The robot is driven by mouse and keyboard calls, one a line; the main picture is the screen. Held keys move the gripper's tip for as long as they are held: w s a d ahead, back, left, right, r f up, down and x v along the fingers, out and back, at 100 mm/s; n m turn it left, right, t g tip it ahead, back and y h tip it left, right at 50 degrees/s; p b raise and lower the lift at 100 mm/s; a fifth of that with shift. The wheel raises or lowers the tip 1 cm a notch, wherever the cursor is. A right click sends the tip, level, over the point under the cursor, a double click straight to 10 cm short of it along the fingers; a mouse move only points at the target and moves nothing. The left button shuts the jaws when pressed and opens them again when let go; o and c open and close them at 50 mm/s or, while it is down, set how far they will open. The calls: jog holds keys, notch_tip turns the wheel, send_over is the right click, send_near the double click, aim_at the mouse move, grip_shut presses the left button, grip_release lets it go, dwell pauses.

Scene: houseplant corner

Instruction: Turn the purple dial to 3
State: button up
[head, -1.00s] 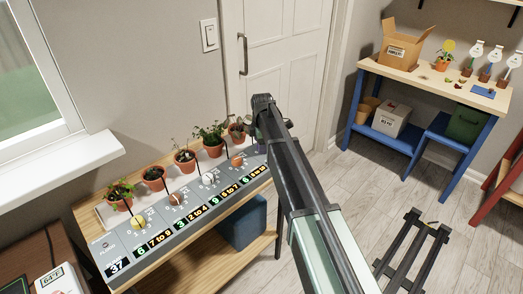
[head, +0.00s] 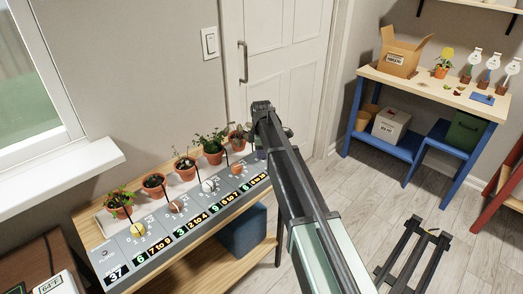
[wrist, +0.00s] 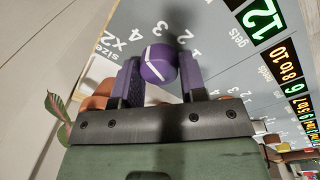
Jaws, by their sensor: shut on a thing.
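The purple dial (wrist: 158,66) stands on the grey panel (wrist: 222,68) between my gripper's two fingers (wrist: 160,78) in the wrist view. The fingers are shut on its sides. A white line marks its face, and printed numbers, upside down in this view, arc around its far side. The line points up toward the numbers, but I cannot tell exactly which one. In the head view my arm covers most of the dial; only a bit of purple (head: 262,155) shows beside it at the panel's right end.
Other dials, yellow (head: 138,230), brown (head: 175,206), white (head: 208,186) and orange (head: 236,169), sit along the panel. Potted plants (head: 154,183) stand behind them. Lit number displays (head: 190,222) run along the front. A door (head: 275,60) is behind.

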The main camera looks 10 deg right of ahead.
jog(key=m, duration=0.6)
dwell(0.5)
jog(key=o, duration=0.9)
jog(key=shift+o, duration=0.2)
notch_tip(320, 180, up, 11)
jog(key=p, duration=1)
jog(key=shift+s+a+p, duration=0.2)
jog(key=shift+a+p, duration=0.05)
jog(key=shift+p, duration=0.15)
jog(key=shift+f, duration=0.1)
